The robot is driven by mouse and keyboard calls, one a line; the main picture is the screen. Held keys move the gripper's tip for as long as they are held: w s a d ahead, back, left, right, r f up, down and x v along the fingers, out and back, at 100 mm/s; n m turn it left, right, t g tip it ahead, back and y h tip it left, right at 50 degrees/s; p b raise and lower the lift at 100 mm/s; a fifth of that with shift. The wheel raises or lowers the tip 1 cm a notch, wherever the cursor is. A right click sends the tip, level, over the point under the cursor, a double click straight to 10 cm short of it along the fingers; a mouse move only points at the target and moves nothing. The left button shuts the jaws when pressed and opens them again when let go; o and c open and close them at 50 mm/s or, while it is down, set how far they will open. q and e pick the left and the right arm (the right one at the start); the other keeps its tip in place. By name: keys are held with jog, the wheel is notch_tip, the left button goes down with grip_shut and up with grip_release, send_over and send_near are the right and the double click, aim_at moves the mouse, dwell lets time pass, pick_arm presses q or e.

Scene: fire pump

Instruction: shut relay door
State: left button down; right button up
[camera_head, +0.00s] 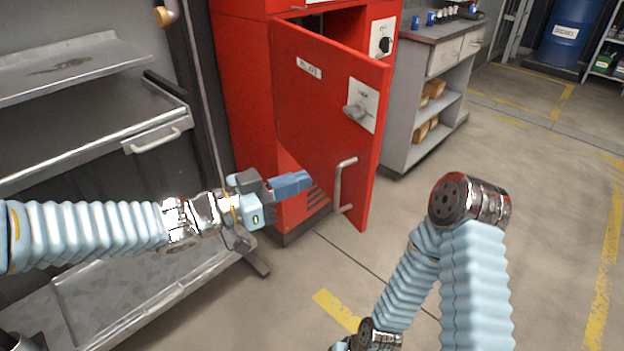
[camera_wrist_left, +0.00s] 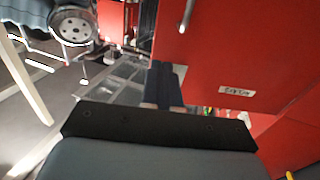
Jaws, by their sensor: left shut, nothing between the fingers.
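The red relay door (camera_head: 325,110) stands swung open from the red cabinet (camera_head: 240,80). It carries a small white label, a grey latch on a white plate (camera_head: 361,105) and a metal bar handle (camera_head: 342,183). My left gripper (camera_head: 306,180) is shut and empty, in front of the door's lower part, left of the handle. I cannot tell whether it touches the door. In the left wrist view the shut fingers (camera_wrist_left: 165,85) show beside the red door (camera_wrist_left: 240,55) and its label. My right arm shows at the lower right in the head view; its gripper is not identifiable.
A grey metal shelf unit (camera_head: 160,130) stands left of the cabinet. A grey workbench (camera_head: 438,45) with drawers and boxes stands behind the door on the right. A blue barrel (camera_head: 568,30) is farther back. The floor at right is clear.

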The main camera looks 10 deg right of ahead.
aim_at(367, 158)
pick_arm(q)
jog(key=x, duration=1.2)
jog(key=shift+w+d, duration=0.1)
jog(key=shift+d, duration=0.2)
